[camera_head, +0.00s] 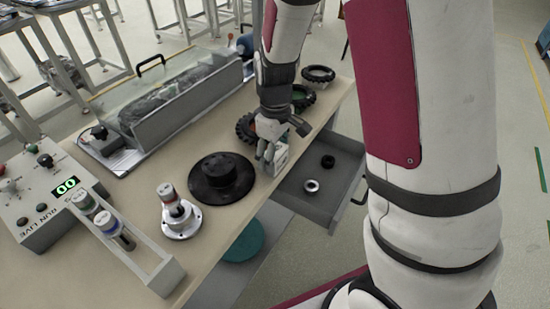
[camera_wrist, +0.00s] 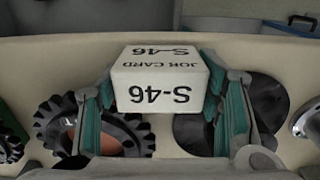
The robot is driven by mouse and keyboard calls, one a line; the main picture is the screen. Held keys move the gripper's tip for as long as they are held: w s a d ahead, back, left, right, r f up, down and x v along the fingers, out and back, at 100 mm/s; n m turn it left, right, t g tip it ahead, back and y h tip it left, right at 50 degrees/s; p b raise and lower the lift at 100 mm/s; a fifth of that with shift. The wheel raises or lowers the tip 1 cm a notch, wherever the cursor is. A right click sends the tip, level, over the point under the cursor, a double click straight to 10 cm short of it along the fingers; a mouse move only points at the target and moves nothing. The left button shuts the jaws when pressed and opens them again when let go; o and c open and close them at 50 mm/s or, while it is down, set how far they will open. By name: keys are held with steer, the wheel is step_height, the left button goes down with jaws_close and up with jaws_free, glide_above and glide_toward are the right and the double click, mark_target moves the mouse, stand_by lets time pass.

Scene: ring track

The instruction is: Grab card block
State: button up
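The card block (camera_wrist: 160,76) is a white block with black "S-46" and "JOB CARD" print, seen upside down in the wrist view. In the head view the card block (camera_head: 281,158) is near the table's right edge, partly hidden by my gripper (camera_head: 271,150). In the wrist view the teal finger pads of my gripper (camera_wrist: 162,85) are on the block's left and right sides and appear to touch it. My gripper looks shut on the block. Whether the block rests on the table or is slightly lifted I cannot tell.
An open grey drawer (camera_head: 310,196) with two small rings is just right of the block. A black round disc (camera_head: 221,178) is to the left. Black toothed gears (camera_wrist: 95,128) lie close by. A metal flanged post (camera_head: 180,218) and a control box (camera_head: 40,195) stand farther left.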

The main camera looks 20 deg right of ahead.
mark_target(277, 152)
steer(key=c, duration=0.5)
steer(key=shift+r, duration=0.1)
steer(key=shift+r, duration=0.85)
steer(key=shift+s+d+r, duration=0.1)
steer(key=shift+s+r, duration=0.1)
steer(key=shift+r, duration=0.3)
steer(key=shift+s+r, duration=0.15)
steer(key=shift+r, duration=0.35)
steer(key=s+d+p, duration=0.1)
steer(key=s+p, duration=0.1)
steer(key=s, duration=0.3)
steer(key=s+r+p, duration=0.1)
steer(key=s+p, duration=0.2)
steer(key=s, duration=0.2)
steer(key=s+d+p, duration=0.1)
steer(key=s+p, duration=0.1)
steer(key=s, duration=0.3)
steer(key=shift+d+r+p, duration=0.15)
steer(key=shift+d+p, duration=0.2)
